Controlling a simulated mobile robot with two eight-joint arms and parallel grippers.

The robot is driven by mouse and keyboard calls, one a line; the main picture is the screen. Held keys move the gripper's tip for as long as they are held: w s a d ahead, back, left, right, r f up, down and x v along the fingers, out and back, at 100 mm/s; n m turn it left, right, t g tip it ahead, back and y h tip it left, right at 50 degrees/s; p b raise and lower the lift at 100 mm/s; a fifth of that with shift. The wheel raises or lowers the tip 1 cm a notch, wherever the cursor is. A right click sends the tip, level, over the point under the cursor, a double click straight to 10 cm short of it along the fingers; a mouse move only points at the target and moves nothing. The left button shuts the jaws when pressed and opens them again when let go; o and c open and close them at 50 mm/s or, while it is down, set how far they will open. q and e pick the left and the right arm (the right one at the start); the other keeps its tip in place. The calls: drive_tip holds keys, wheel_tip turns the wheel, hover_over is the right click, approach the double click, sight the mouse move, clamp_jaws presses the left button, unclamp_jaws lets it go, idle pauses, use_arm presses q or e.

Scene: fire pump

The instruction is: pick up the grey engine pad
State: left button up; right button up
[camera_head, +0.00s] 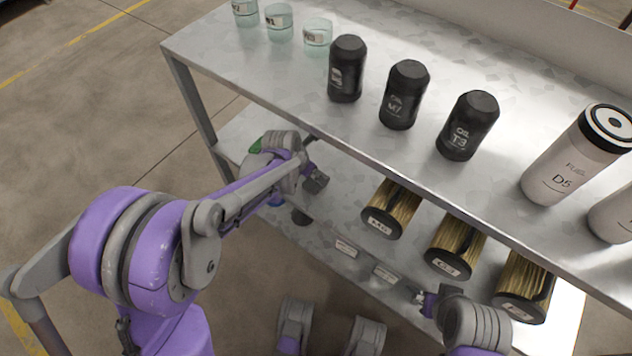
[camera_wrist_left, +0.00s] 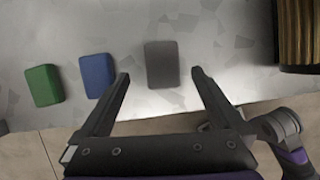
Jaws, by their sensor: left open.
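The grey engine pad (camera_wrist_left: 162,62) is a dark grey rounded block lying flat on the shelf in the left wrist view. My left gripper (camera_wrist_left: 160,75) is open and empty, with one finger on each side of the pad's near end in that picture. I cannot tell its height above the shelf. In the head view my left gripper (camera_head: 314,181) reaches over the lower shelf, and I cannot make out the grey pad there. My right gripper (camera_head: 426,301) is small and partly hidden near the lower shelf's front edge; its jaws are unclear.
A blue pad (camera_wrist_left: 97,75) and a green pad (camera_wrist_left: 43,86) lie left of the grey one. The upper shelf (camera_head: 235,75) overhangs, carrying black bottles (camera_head: 404,95) and a fuel canister (camera_head: 565,165).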

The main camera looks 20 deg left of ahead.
sight(315, 181)
use_arm(q)
drive_tip(key=b+x, duration=0.2)
drive_tip(key=x, duration=0.3)
drive_tip(key=shift+s+d+f, duration=0.1)
drive_tip(key=shift+s, duration=0.05)
drive_tip(key=c, duration=1.4)
drive_tip(key=shift+r+p, duration=0.35)
drive_tip(key=shift+r, duration=0.25)
drive_tip(key=v, duration=0.1)
drive_tip(key=p+v, duration=0.1)
drive_tip(key=shift+s+r, duration=0.1)
drive_tip(key=shift+r, duration=0.35)
drive_tip(key=s+a, duration=0.2)
drive_tip(key=s, duration=0.3)
drive_tip(key=s+a+p, duration=0.1)
drive_tip(key=s+a, duration=0.1)
drive_tip(key=s, duration=0.3)
drive_tip(key=s+a+p, duration=0.1)
drive_tip(key=s+a, duration=0.2)
drive_tip(key=s, duration=0.2)
drive_tip(key=shift+s+f, duration=0.15)
drive_tip(key=shift+s, duration=0.2)
